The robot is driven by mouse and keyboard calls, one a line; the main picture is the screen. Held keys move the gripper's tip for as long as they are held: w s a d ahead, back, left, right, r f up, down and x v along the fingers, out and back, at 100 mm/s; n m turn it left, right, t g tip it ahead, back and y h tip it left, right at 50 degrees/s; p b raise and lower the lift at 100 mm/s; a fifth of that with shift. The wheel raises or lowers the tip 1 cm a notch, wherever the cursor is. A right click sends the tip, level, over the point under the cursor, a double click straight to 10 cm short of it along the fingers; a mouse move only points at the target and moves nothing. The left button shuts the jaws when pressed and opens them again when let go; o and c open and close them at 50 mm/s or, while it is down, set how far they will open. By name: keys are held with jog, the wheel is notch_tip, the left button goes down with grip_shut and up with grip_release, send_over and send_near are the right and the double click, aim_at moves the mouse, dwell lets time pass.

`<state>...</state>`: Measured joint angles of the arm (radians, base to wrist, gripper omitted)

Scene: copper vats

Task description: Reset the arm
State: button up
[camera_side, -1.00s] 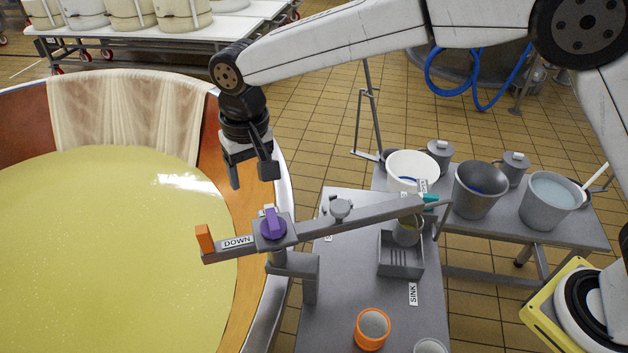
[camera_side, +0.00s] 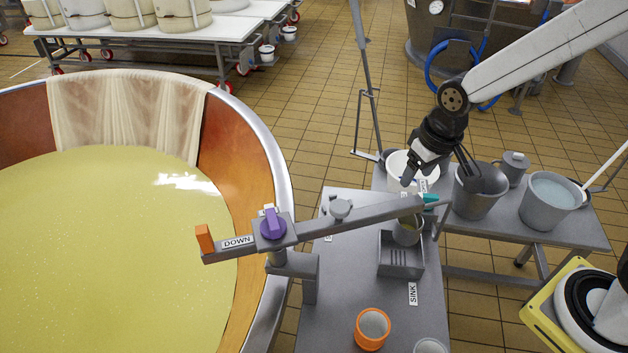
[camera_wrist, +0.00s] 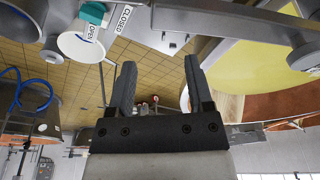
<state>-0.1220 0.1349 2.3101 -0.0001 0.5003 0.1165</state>
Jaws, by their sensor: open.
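My gripper (camera_side: 438,172) is open and empty in the side view. It hangs tilted above the back table, over the white bucket (camera_side: 397,165) and beside a grey bucket (camera_side: 474,203). In the wrist view my gripper (camera_wrist: 154,82) shows two dark fingers spread apart with nothing between them. The white bucket also shows in the wrist view (camera_wrist: 80,47), at the upper left.
A grey lever bar (camera_side: 350,221) marked DOWN, with a purple knob (camera_side: 272,226), spans from the vat (camera_side: 277,160) over the front table (camera_side: 345,270). An orange-rimmed cup (camera_side: 372,328) stands on that table. A grey pail (camera_side: 550,205) stands at right.

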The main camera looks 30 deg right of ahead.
jog(key=s+d+f, duration=0.2)
jog(key=s+d, duration=0.2)
jog(key=s, duration=0.2)
jog(key=shift+s, duration=0.2)
